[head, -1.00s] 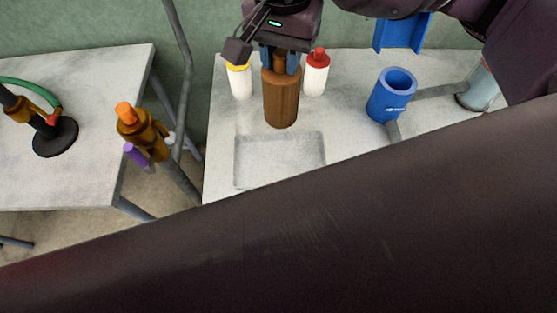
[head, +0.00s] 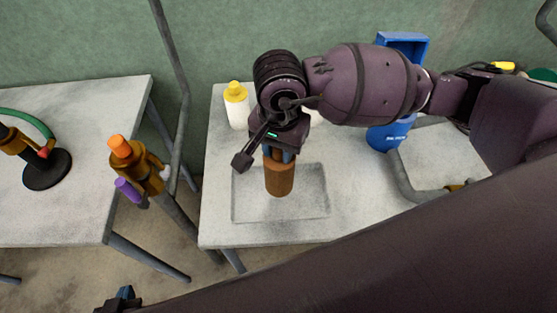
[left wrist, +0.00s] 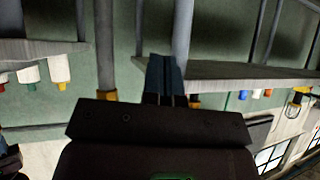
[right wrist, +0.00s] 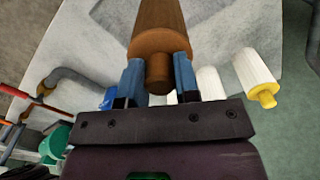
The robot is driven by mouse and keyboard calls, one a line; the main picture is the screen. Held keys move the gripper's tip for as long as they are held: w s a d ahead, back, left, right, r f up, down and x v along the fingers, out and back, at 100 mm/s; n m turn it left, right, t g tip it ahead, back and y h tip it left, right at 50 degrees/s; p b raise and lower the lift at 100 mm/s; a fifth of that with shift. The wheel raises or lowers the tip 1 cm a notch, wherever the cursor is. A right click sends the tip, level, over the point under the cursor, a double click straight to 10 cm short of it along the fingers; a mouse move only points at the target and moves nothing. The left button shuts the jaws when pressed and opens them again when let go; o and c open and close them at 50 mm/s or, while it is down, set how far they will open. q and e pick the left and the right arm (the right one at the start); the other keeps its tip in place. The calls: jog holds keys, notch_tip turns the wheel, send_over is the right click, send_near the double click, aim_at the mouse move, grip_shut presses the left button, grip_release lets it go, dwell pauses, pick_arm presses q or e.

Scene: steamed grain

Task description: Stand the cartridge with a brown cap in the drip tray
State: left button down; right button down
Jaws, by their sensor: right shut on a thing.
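The cartridge with a brown cap (head: 279,180) is a brown cylinder, upright under my right gripper (head: 279,153) in the head view. The right gripper is shut on its cap end; in the right wrist view, the blue fingers (right wrist: 159,85) flank the narrow brown cap (right wrist: 158,70). The drip tray (head: 305,205) is a shallow grey rectangle on the table. The cartridge's lower end appears within its outline; I cannot tell whether it touches the floor. My left gripper (head: 124,297) is at the lower left, away from the table; its fingers (left wrist: 164,78) are together and empty.
A white cartridge with a yellow cap (head: 237,108) stands behind the tray; another white one is mostly hidden by my right arm. A blue holder (head: 390,135) and grey pipe (head: 405,180) are to the right. A separate table (head: 90,110) is at left.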

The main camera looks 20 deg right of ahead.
aim_at(279, 164)
jog(key=shift+f, duration=0.75)
jog(key=shift+f+b, duration=0.35)
jog(key=shift+f, duration=1.45)
jog(key=shift+f, duration=0.15)
jog(key=c, duration=0.8)
grip_release()
jog(key=shift+c, duration=0.2)
